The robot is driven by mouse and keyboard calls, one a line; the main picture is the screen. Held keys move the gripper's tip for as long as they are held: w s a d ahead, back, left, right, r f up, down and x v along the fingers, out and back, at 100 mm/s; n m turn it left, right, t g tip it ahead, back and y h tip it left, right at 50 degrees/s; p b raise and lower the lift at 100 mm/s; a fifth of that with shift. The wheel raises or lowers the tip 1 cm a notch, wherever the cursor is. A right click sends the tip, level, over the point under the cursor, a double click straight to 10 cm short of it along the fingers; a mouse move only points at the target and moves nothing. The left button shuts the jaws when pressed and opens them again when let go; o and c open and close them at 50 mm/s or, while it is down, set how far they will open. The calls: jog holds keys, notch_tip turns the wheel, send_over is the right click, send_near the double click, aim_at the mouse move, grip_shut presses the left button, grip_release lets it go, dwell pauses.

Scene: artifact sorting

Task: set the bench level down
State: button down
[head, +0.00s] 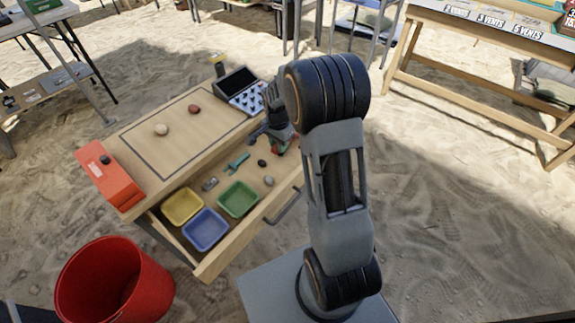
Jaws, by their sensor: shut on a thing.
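My gripper (270,137) hangs over the far right part of the open drawer (232,252), near the bench's right edge. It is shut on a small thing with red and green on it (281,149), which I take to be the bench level. My arm and gripper hide most of it. I cannot tell whether it touches the drawer floor or the bench edge.
The drawer holds yellow (183,222), blue (205,244) and green (238,212) trays, a green tool (237,164), a small grey item (210,184) and small stones. The bench top (150,155) bears two stones, an open case (240,85) and an orange-red box (110,180). A red bucket (85,290) stands front left.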

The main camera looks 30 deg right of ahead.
jog(key=b, duration=0.1)
send_over(288, 167)
notch_tip(288, 167, down, 4)
jog(key=shift+w+a+f, duration=0.1)
jog(key=shift+s+f+b, duration=0.2)
jog(key=shift+f+b, duration=0.5)
jog(key=shift+f, duration=0.95)
jog(key=shift+f, duration=0.15)
jog(key=c, duration=0.9)
grip_release()
notch_tip(288, 167, up, 12)
jog(key=p, duration=0.4)
jog(key=s+a+r+n+t, duration=0.1)
jog(key=s+a+r+n, duration=0.3)
jog(key=s+n, duration=0.2)
jog(key=s+a+r+n+t, duration=0.1)
jog(key=s+a+r+n, duration=0.4)
jog(key=s, duration=0.5)
jog(key=shift+r+n+t, duration=0.25)
jog(key=shift+n+t, duration=0.15)
jog(key=shift+n, duration=0.7)
